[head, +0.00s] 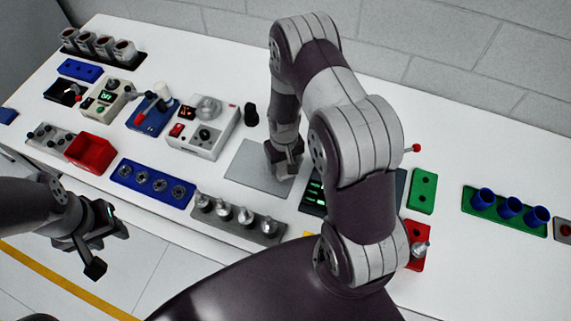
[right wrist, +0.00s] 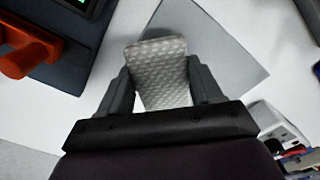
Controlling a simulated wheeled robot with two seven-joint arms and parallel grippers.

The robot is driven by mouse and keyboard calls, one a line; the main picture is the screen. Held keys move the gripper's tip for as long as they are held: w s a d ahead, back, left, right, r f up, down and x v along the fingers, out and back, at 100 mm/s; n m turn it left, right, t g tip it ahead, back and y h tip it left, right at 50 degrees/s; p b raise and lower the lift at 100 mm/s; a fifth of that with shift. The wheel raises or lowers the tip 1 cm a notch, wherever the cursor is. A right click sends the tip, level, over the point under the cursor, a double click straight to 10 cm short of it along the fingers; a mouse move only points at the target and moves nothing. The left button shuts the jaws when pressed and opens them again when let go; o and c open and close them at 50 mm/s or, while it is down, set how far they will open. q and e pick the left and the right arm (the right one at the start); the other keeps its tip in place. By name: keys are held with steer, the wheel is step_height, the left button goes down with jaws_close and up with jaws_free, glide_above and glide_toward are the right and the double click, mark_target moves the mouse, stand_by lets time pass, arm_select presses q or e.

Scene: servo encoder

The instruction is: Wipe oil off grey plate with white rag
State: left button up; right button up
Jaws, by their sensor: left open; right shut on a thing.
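The grey plate (head: 245,172) lies flat on the white table near the middle of the head view. My right gripper (head: 286,172) is over its right part, pointing down. In the right wrist view, the right gripper (right wrist: 160,90) is shut on the white rag (right wrist: 160,72), a folded, textured cloth between its fingers. The grey plate (right wrist: 240,70) shows behind and beside the rag. A darker patch shows on the plate around the rag; I cannot tell whether it is oil or shadow. My left gripper (head: 98,250) is open and empty, off the table's front edge.
A white device (head: 205,130) stands left of the plate. A blue tray (head: 152,185) and a grey rack with metal knobs (head: 238,218) lie in front. A dark panel with a green display (head: 313,195) is close on the right. A red bin (head: 90,153) stands further left.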

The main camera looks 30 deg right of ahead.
step_height(320, 180, up, 2)
steer(key=shift+w+a+p, duration=0.15)
steer(key=shift+p, duration=0.4)
step_height(320, 180, up, 3)
steer(key=shift+f+p, duration=0.1)
steer(key=shift+p, duration=1)
steer(key=shift+r, duration=0.25)
